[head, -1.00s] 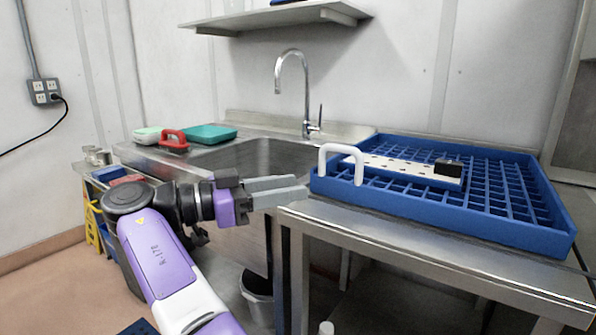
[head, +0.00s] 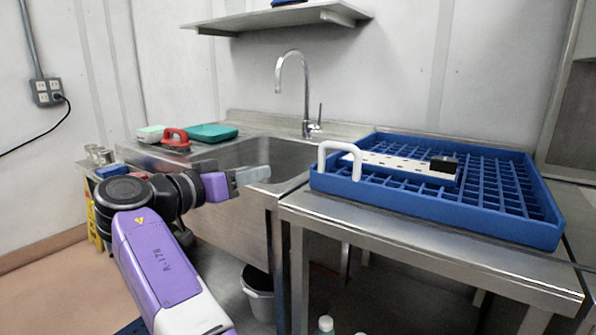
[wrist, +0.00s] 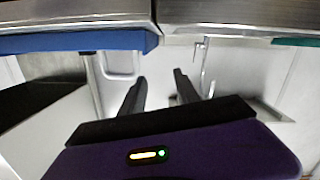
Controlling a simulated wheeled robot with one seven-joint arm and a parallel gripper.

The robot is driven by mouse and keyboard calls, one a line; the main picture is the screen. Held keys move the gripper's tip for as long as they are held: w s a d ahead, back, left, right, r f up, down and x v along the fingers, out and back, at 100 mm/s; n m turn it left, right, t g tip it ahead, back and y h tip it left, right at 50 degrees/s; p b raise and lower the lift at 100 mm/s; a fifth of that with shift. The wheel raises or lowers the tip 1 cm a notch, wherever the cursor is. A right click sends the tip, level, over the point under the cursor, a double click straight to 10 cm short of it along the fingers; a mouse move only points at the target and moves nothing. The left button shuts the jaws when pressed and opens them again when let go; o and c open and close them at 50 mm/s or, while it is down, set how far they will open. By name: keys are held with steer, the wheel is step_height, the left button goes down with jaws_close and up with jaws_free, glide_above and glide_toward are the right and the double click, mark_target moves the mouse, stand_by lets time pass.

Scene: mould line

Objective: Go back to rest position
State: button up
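My gripper (head: 268,176) is in front of the sink at about its rim height, left of the steel table. In the wrist view, the two dark fingers of my gripper (wrist: 160,77) stand apart with nothing between them. My purple and white arm is folded at the lower left of the head view. The gripper touches nothing that I can see.
A blue rack (head: 430,222) sits on the steel table (head: 420,255), with a white-handled perforated mould (head: 395,163) on it. The sink (head: 262,152) has a tall faucet (head: 306,90). A red-handled tool (head: 175,138) and teal tray (head: 212,132) lie left. A bin (head: 258,280) stands below.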

steer(key=s+a+f+n+t+y, duration=0.1)
steer(key=a+f+n+y, duration=0.35)
steer(key=f, duration=0.65)
steer(key=s+a+f+n+t+y, duration=0.1)
steer(key=f+n+y, duration=0.5)
steer(key=f, duration=0.5)
steer(key=s+d+f+y, duration=0.3)
steer(key=s+d+f, duration=0.2)
steer(key=s, duration=0.3)
steer(key=s+d+f+y, duration=0.3)
steer(key=s+d+f, duration=0.2)
steer(key=s, duration=0.2)
steer(key=s+d+r+m+h, duration=0.1)
steer(key=s+d+m+h, duration=0.1)
steer(key=s+d, duration=0.85)
steer(key=s+d+m+h, duration=0.2)
steer(key=s+d, duration=0.4)
steer(key=s, duration=1)
steer(key=s+d+r+m+h, duration=0.1)
steer(key=s+d+m+h, duration=0.1)
steer(key=s+d, duration=0.9)
step_height(320, 180, up, 22)
steer(key=s+a+p, duration=0.2)
steer(key=p, duration=1.9)
steer(key=shift+s+f+g, duration=0.2)
steer(key=shift+f+g, duration=0.05)
steer(key=shift+g, duration=0.15)
